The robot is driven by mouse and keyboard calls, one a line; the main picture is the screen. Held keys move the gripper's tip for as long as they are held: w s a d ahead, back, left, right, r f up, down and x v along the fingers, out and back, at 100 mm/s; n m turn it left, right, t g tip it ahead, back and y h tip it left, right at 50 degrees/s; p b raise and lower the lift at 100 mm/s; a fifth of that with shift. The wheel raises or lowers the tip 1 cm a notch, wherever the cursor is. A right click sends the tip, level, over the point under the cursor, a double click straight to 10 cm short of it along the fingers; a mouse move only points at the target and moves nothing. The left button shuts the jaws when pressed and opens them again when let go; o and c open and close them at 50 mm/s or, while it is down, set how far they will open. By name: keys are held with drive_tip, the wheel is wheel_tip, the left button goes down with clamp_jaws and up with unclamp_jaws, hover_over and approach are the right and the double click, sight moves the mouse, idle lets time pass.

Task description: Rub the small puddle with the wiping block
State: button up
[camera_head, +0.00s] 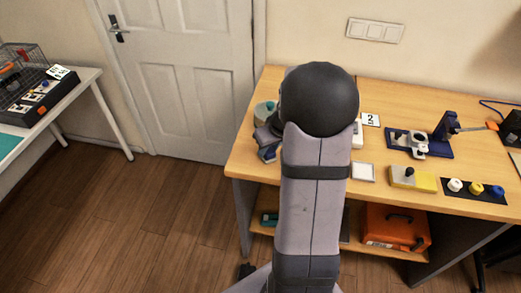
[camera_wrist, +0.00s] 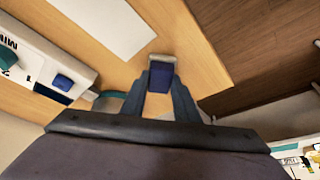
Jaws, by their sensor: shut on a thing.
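In the wrist view, my gripper (camera_wrist: 160,70) is shut on the wiping block (camera_wrist: 161,77), a small blue block with a pale lower layer. The block sits between the fingertips, over or against the wooden table top (camera_wrist: 195,55) near its edge; I cannot tell whether it touches. In the head view, my arm covers much of the left part of the table, and the gripper shows only partly at the arm's left. I cannot make out the small puddle in either view.
In the head view, a white square (camera_head: 363,172), a yellow block with a black knob (camera_head: 412,178), a blue fixture (camera_head: 420,143) and a black strip of knobs (camera_head: 475,190) stand to the right. An orange case (camera_head: 395,228) is below. A white device (camera_wrist: 35,65) is at left in the wrist view.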

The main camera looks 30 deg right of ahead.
drive_tip(key=shift+w+a+r+p, duration=0.1)
drive_tip(key=shift+w+a+p, duration=0.1)
drive_tip(key=shift+a+p, duration=0.15)
drive_tip(key=shift+w+a+p, duration=1.4)
drive_tip(key=shift+w+a, duration=1)
drive_tip(key=shift+w, duration=0.05)
wheel_tip(320, 180, up, 3)
drive_tip(key=shift+w+f+p, duration=0.1)
drive_tip(key=shift+f+p, duration=0.1)
drive_tip(key=shift+p, duration=0.45)
drive_tip(key=shift+r+p, duration=0.55)
drive_tip(key=shift+r, duration=0.1)
wheel_tip(320, 180, up, 4)
drive_tip(key=p, duration=0.3)
drive_tip(key=shift+d, duration=0.15)
